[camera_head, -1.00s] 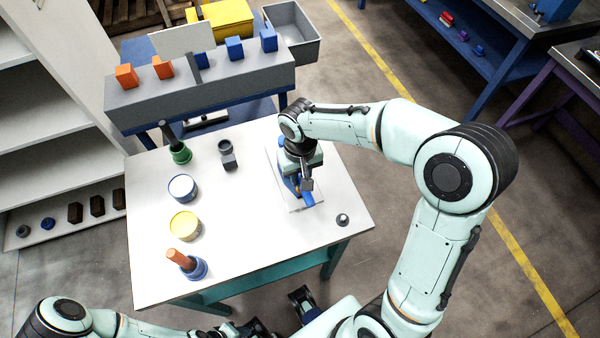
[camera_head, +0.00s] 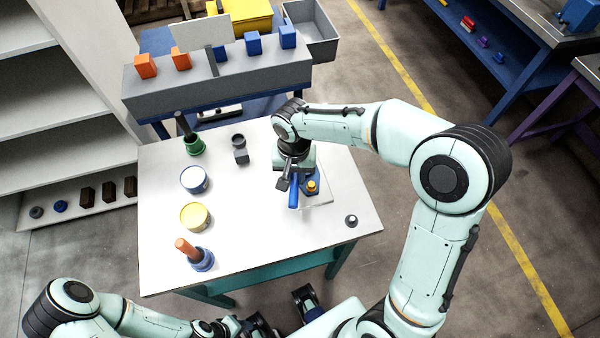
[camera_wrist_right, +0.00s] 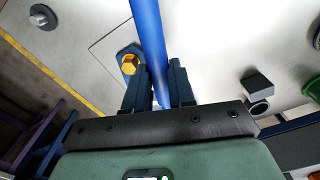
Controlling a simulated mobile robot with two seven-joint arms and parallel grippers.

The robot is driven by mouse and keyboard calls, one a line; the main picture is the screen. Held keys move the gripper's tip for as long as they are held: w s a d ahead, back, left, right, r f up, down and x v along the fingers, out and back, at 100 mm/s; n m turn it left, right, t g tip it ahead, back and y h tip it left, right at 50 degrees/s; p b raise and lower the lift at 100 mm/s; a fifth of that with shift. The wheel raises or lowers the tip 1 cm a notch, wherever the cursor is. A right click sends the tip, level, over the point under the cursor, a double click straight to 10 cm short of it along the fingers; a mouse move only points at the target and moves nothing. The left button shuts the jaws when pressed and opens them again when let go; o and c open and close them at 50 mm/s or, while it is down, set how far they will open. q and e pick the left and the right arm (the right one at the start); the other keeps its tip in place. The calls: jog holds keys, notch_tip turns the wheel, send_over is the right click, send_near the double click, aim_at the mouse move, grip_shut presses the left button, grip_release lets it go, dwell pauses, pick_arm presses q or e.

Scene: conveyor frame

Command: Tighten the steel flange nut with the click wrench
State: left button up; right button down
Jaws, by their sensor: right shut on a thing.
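My right gripper (camera_head: 292,186) is shut on the blue handle of the click wrench (camera_head: 293,197), above the white plate (camera_head: 322,202) on the table. In the right wrist view the blue handle (camera_wrist_right: 148,35) passes between the two fingers (camera_wrist_right: 160,88); the wrench's head is not visible. A yellow hex nut or bolt head (camera_head: 312,186) sits on a blue base beside the handle, apart from the gripper; it also shows in the right wrist view (camera_wrist_right: 129,64). A small grey steel part (camera_head: 351,220), perhaps the flange nut, stands near the table's right edge. My left gripper (camera_head: 258,326) is low, below the table's front edge.
On the white table (camera_head: 255,240) stand a green-based tool (camera_head: 193,145), a white-topped tin (camera_head: 194,180), a yellow-topped tin (camera_head: 195,216), an orange-handled tool (camera_head: 202,259) and a grey part (camera_head: 240,150). A grey beam (camera_head: 215,88) with blocks lies behind.

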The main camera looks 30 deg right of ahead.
jog(key=shift+r+p, duration=1.7)
jog(key=shift+r, duration=0.95)
pick_arm(q)
jog(key=r, duration=0.1)
jog(key=w+r, duration=0.1)
jog(key=r, duration=0.1)
jog(key=shift+w+r, duration=0.3)
jog(key=shift+r, duration=0.1)
